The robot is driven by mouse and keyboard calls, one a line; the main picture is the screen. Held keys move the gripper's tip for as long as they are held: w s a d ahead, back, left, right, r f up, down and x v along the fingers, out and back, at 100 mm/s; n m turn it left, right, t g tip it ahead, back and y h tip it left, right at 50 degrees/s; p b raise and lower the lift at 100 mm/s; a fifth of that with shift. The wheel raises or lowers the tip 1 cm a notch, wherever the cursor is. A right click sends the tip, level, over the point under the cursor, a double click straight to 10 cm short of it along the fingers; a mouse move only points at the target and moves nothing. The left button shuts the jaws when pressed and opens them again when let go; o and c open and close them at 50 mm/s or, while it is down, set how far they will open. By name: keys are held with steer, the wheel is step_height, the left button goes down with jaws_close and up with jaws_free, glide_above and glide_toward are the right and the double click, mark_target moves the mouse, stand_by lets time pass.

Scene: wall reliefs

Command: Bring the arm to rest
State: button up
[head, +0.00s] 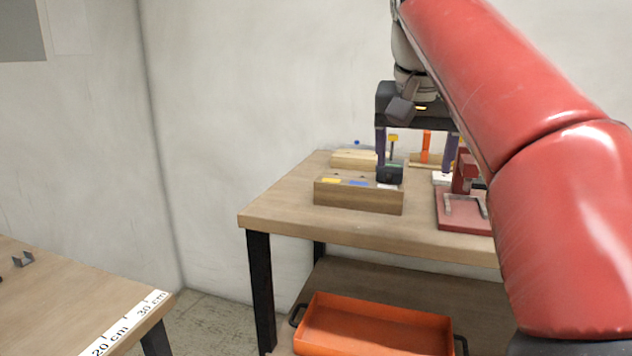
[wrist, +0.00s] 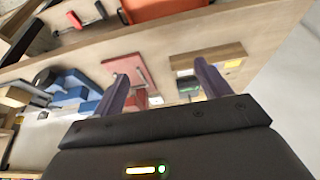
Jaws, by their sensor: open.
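My gripper (head: 417,158) is open above the back part of the wooden workbench (head: 280,217), its fingers spread wide and pointing down. In the wrist view its two fingers (wrist: 163,85) also stand apart, with nothing held between them. My red arm reaches in from the right side of the head view and hides the right part of the bench. A wooden block with coloured labels (head: 358,195) stands on the bench, in front of and left of the gripper. A small black item (head: 390,174) shows between the fingers in the picture; I cannot tell its distance from them.
A red fixture (head: 464,215) stands at the bench's right. A lighter wooden block (head: 353,159) lies behind. An orange tray (head: 375,330) sits on the lower shelf. Another table (head: 60,300) with a measuring strip is at lower left. Blue items (wrist: 70,90) show in the wrist view.

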steer(key=s+f+n, duration=0.1)
steer(key=s+f, duration=0.5)
steer(key=f, duration=0.4)
steer(key=s+f+n+y, duration=0.1)
steer(key=s+f, duration=0.6)
steer(key=f, duration=0.3)
steer(key=s+f+n+t, duration=0.1)
steer(key=s+f, duration=0.5)
steer(key=f, duration=0.4)
steer(key=shift+s+d+n, duration=0.3)
steer(key=shift+d, duration=0.15)
